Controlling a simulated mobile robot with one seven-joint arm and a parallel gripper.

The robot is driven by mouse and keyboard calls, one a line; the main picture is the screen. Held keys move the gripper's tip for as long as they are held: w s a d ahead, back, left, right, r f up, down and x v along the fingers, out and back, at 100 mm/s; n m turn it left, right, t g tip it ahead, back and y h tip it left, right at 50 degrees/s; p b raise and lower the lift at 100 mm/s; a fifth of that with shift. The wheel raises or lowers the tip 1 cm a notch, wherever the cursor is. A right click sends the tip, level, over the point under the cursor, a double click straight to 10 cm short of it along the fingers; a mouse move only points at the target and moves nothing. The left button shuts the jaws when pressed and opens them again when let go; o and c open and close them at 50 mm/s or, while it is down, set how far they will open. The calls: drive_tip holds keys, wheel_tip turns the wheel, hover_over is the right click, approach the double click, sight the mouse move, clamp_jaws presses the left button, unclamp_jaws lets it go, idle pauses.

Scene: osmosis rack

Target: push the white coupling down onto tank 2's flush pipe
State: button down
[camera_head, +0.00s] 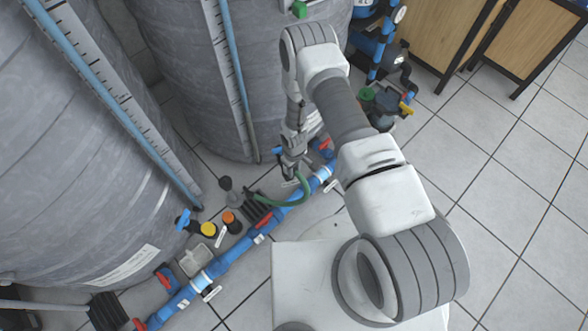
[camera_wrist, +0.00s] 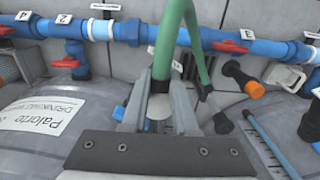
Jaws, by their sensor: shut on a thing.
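My gripper (camera_wrist: 160,98) is shut in the wrist view, its grey fingers on either side of a pale whitish piece (camera_wrist: 159,126), which looks like the white coupling. A green hose (camera_wrist: 168,45) rises from between the fingers. In the head view my gripper (camera_head: 291,168) is low beside the grey tank, and the green hose (camera_head: 303,190) loops from it toward the floor pipe. The fingers hide most of the coupling. I cannot tell which stub is tank 2's flush pipe, or whether the coupling touches a pipe.
Large grey tanks (camera_head: 185,60) stand close by. Tiled floor (camera_head: 500,190) is clear at right.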

drive_tip(key=shift+f+b, duration=0.45)
drive_tip(key=shift+b, duration=0.15)
idle(0.5)
drive_tip(key=c, duration=0.6)
unclamp_jaws()
drive_tip(key=shift+r, duration=0.1)
wheel_tip(320, 180, up, 17)
drive_tip(key=p, duration=0.6)
drive_tip(key=shift+r, duration=0.2)
